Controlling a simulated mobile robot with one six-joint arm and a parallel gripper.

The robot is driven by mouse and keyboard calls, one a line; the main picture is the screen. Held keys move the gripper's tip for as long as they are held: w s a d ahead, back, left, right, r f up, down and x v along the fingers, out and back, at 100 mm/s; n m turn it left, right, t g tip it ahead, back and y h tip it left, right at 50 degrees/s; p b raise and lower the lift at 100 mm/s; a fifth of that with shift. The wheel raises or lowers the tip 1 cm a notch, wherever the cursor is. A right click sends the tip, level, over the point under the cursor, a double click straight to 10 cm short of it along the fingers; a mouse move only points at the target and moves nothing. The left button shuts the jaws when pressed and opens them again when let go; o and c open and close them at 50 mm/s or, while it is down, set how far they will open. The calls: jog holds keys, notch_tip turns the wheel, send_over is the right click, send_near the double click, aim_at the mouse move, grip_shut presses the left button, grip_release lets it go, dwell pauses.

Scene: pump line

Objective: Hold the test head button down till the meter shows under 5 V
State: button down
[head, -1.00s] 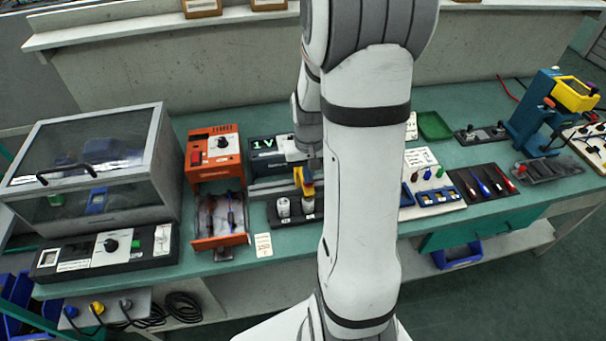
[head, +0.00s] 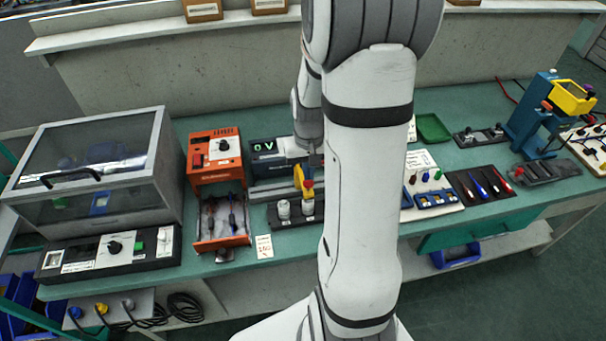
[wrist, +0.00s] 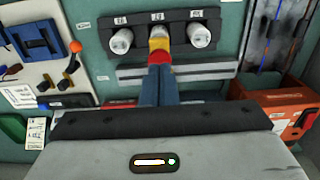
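The test head (head: 309,190), with a yellow body and a red button (wrist: 158,57), stands over the middle white cylinder (head: 307,207) of a dark holder. It also shows in the wrist view, its yellow part (wrist: 158,43) against that cylinder. My gripper (wrist: 159,72) has its blue fingers close together, appearing shut, with their tips right at the red button. I cannot tell whether they still touch it. The meter (head: 264,147) reads 0 V in green. My arm hides part of the holder in the head view.
Left of the holder stands an orange unit (head: 214,158) with an open drawer (head: 222,240). A lidded glass cabinet (head: 90,165) is farther left. To the right lie a board with blue trays (head: 432,190) and a dark tool mat (head: 478,187).

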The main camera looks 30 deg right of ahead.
jog(key=shift+r+p, duration=1.35)
jog(key=shift+r, duration=0.9)
jog(key=s+a+r+n+t+b, duration=0.2)
jog(key=s+a+r+n+t, duration=0.1)
jog(key=s+a+r, duration=0.9)
jog(key=shift+s+a+r, duration=0.4)
jog(key=shift+s+a, duration=0.05)
jog(key=shift+s, duration=0.05)
